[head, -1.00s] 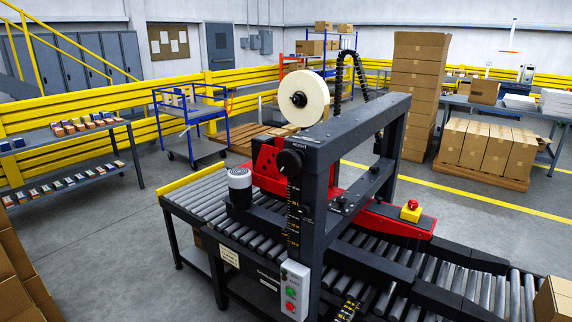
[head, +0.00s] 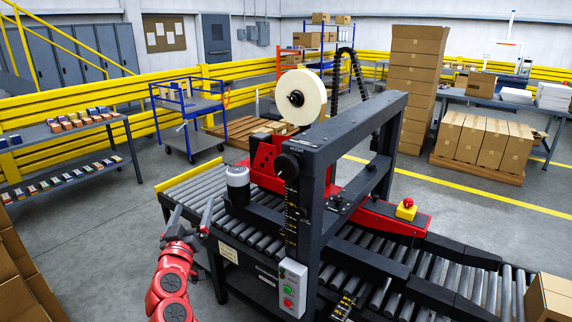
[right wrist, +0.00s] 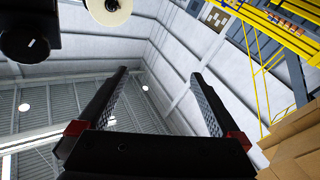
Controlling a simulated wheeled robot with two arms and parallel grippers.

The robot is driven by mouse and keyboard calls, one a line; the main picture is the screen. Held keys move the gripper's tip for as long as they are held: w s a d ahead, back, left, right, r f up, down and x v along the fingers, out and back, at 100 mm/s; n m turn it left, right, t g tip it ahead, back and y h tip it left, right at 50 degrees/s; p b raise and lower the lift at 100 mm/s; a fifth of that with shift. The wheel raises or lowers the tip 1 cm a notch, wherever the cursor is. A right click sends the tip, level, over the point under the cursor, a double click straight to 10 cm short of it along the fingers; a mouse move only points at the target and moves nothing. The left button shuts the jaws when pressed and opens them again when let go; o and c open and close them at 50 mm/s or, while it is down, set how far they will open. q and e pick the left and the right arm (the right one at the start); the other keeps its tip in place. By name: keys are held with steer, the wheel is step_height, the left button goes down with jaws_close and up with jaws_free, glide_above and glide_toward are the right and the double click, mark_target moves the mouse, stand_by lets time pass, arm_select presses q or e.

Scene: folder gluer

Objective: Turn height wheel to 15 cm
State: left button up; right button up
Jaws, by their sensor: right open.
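The height wheel (head: 288,165) is a round black knob near the top of the tape machine's dark front post, under the HEIGHT label. A height scale (head: 291,215) with small yellow marks runs down the post below it; its reading is too small to tell. My right gripper (head: 193,212) is open and empty, left of and below the wheel, apart from it. In the right wrist view, the wheel (right wrist: 30,40) shows at the upper left with a white mark, outside the open fingers (right wrist: 160,85). My left gripper is not in view.
The machine's roller conveyor (head: 190,190) lies just behind my right gripper. A white-topped cylinder (head: 237,178) stands between gripper and wheel. A button box (head: 292,285) hangs on the post below. A tape roll (head: 301,97) sits above. Cartons (head: 20,265) stand at the left edge.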

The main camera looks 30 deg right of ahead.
steer(key=s+d+r+m+g+h, duration=0.5)
steer(key=s+r+m+g, duration=0.1)
steer(key=s+m, duration=0.15)
steer(key=m+g+h+p, duration=0.1)
steer(key=m+g, duration=0.3)
steer(key=m, duration=0.1)
glide_toward(284, 169)
steer(key=shift+n, duration=0.25)
steer(key=p+x, duration=0.5)
steer(key=x, duration=0.5)
steer(key=shift+w+p, duration=0.1)
steer(key=shift+p, duration=0.2)
steer(key=shift+w+d+f, duration=0.1)
steer(key=shift+w+d, duration=0.2)
steer(key=shift+d, duration=0.25)
steer(key=c, duration=1.1)
